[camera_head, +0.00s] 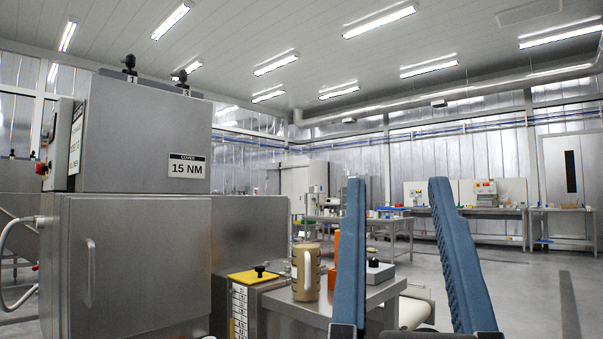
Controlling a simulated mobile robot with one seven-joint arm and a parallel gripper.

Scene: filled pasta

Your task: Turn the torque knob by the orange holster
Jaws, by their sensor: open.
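My gripper (397,183) has two blue ridged fingers, pointing up and spread wide apart with nothing between them. An orange piece (332,279), perhaps the orange holster, shows just left of my left finger, which hides most of it. Between the fingers, farther off, a black knob (374,262) sits on a small grey box (381,274) on a steel bench. Another black knob (259,271) sits on a yellow plate (252,277) left of the jug. I cannot tell for sure which is the torque knob. My gripper appears apart from both.
A tan jug (306,272) stands on the steel bench (293,308). A large steel cabinet (140,135) with a "15 NM" sign (187,166) and black knobs on top fills the left. Workbenches line the back. Open floor (525,290) lies to the right.

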